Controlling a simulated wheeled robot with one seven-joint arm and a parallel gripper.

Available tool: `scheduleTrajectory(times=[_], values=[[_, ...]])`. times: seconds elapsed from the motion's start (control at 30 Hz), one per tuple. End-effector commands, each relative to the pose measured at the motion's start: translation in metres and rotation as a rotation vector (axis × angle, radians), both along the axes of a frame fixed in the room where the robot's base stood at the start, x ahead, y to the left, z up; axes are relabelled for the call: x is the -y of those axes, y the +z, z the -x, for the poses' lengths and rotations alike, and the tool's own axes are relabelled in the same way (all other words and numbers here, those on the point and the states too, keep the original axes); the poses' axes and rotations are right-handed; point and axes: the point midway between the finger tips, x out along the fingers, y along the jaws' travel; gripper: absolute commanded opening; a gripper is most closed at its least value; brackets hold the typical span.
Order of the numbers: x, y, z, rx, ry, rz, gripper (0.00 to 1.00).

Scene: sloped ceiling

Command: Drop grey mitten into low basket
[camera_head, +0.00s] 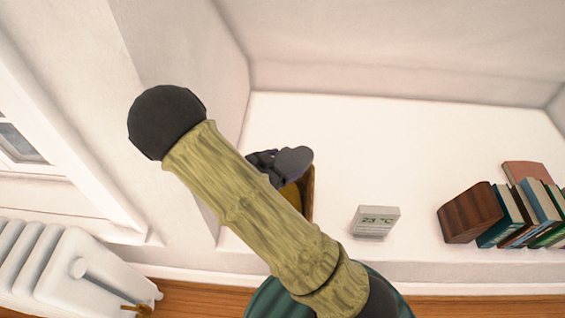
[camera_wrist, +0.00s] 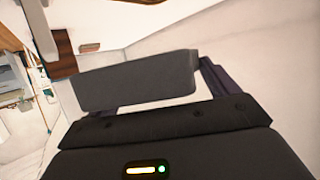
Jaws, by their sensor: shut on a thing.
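The grey mitten (camera_head: 295,160) is a smooth grey, rounded piece in the head view, held above the white ledge. In the wrist view the mitten (camera_wrist: 135,82) lies across the front of my gripper as a flat grey slab. Just below the mitten is a mustard-coloured thing (camera_head: 291,195) with a brown upright edge (camera_head: 308,190), mostly hidden by my arm. I cannot tell whether this is the low basket.
On the white ledge (camera_head: 400,130), a small thermometer display (camera_head: 375,221) stands right of my arm. Farther right are a dark wooden block (camera_head: 470,213) and several leaning books (camera_head: 540,215). A white radiator (camera_head: 70,270) is at lower left. The ledge's back middle is clear.

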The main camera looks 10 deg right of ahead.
Motion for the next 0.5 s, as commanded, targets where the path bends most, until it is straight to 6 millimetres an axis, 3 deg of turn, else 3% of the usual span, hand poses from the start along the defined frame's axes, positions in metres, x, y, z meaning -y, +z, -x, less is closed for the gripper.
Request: scheduleTrajectory(times=[0.27,0.5], values=[[-0.001,-0.009,0.0,0.0,0.003,0.0,0.64],[0.001,-0.035,0.0,0.0,0.0,0.001,0.64]])
